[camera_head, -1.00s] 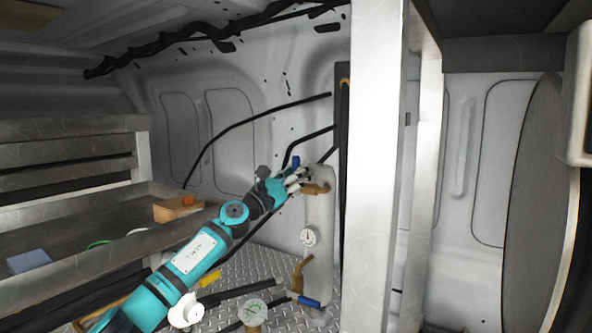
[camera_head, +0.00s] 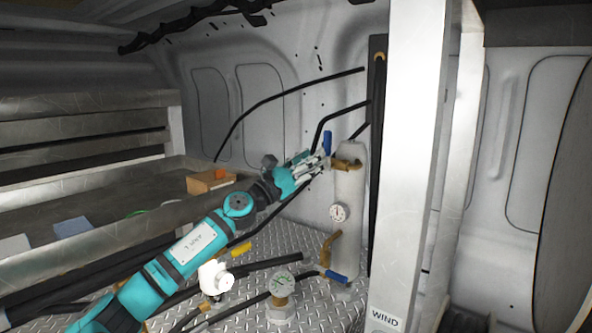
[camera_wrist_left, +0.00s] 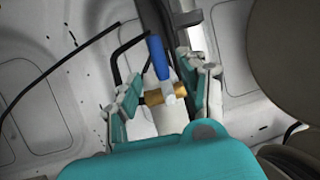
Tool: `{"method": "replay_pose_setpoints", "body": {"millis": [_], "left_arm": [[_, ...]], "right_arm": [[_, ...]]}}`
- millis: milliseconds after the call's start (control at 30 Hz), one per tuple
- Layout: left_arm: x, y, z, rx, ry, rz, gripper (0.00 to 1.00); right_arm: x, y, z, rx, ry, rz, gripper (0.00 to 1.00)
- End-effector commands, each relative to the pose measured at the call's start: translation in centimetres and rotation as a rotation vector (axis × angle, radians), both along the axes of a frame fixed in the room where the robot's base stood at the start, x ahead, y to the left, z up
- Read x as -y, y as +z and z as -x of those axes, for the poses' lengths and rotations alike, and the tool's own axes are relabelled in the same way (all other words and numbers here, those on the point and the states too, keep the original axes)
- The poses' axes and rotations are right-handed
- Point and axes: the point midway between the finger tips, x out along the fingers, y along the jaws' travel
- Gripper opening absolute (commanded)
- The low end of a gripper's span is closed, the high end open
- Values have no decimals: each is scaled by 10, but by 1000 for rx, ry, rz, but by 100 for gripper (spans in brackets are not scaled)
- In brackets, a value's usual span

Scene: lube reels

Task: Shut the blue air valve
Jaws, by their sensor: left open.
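The blue air valve handle (camera_head: 327,143) stands upright beside the top of a pale upright cylinder (camera_head: 347,210), at a brass fitting (camera_head: 346,164). In the left wrist view the blue handle (camera_wrist_left: 158,57) points up, above the brass fitting (camera_wrist_left: 160,97), between the two fingers. My left gripper (camera_head: 322,160) is open, with its fingertips close to the handle's lower end. I cannot tell whether they touch it. A second blue handle (camera_head: 336,277) lies nearly level at a lower brass fitting. My right gripper is out of view.
A yellow handle (camera_head: 241,249) is near my left arm. A metal post (camera_head: 412,150) rises right of the cylinder. A shelf holds a cardboard box (camera_head: 205,184). Black hoses run behind.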

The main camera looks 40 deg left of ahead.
Motion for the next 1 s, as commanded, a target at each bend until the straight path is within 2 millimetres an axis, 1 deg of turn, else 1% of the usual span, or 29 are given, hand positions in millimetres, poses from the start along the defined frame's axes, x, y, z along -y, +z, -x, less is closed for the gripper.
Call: {"method": "replay_pose_setpoints", "body": {"millis": [33, 300, 433, 633, 1000], "left_arm": [[0, -6, 5, -6, -1, 0, 43], [-1, -16, 31, -5, -4, 1, 43], [-2, -18, 40, -3, -3, 0, 43], [-3, -20, 46, -2, -3, -1, 43], [-3, -19, 46, -1, -1, -2, 43]], "right_arm": [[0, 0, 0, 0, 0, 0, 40], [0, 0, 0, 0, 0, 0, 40], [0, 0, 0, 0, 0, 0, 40], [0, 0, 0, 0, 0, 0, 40], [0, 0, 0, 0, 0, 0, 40]]}}
